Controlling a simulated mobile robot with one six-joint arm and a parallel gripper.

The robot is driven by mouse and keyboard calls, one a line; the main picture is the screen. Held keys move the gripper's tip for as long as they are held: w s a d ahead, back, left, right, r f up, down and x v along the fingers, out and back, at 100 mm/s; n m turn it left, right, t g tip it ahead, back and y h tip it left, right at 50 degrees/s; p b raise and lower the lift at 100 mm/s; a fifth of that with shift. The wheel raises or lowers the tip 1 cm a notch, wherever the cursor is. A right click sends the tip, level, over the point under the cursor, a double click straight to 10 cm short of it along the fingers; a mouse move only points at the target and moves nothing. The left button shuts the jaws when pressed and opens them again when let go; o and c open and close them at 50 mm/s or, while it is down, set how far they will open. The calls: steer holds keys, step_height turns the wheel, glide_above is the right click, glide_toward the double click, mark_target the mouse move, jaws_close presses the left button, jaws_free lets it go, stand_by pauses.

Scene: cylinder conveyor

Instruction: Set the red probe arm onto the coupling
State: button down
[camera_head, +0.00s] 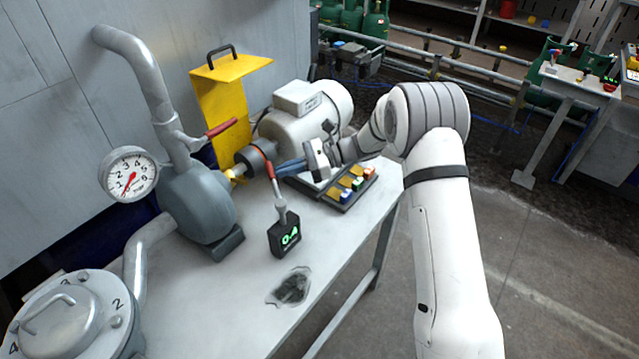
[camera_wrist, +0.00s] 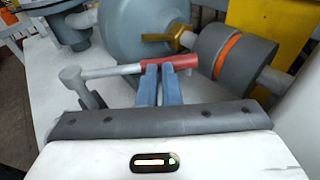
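The red probe arm (camera_head: 268,163) rises at a tilt from a small dark meter (camera_head: 285,237) reading 0.4. Its red part (camera_wrist: 182,62) also shows in the wrist view, lying across the picture. The coupling (camera_head: 259,158) is a dark cylinder on the shaft. Contact is hard to judge.
A grey pump (camera_head: 195,205) with a dial gauge (camera_head: 129,174) stands left, a white motor (camera_head: 318,110) behind. A yellow guard (camera_head: 222,105) stands open behind the coupling. A tray of coloured blocks (camera_head: 352,190) lies right. A dark stain (camera_head: 291,287) marks the otherwise clear front bench.

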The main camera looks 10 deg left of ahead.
steer(key=shift+a+r, duration=0.1)
steer(key=w+b+v, duration=0.1)
steer(key=v, duration=1.3)
steer(key=shift+a, duration=0.15)
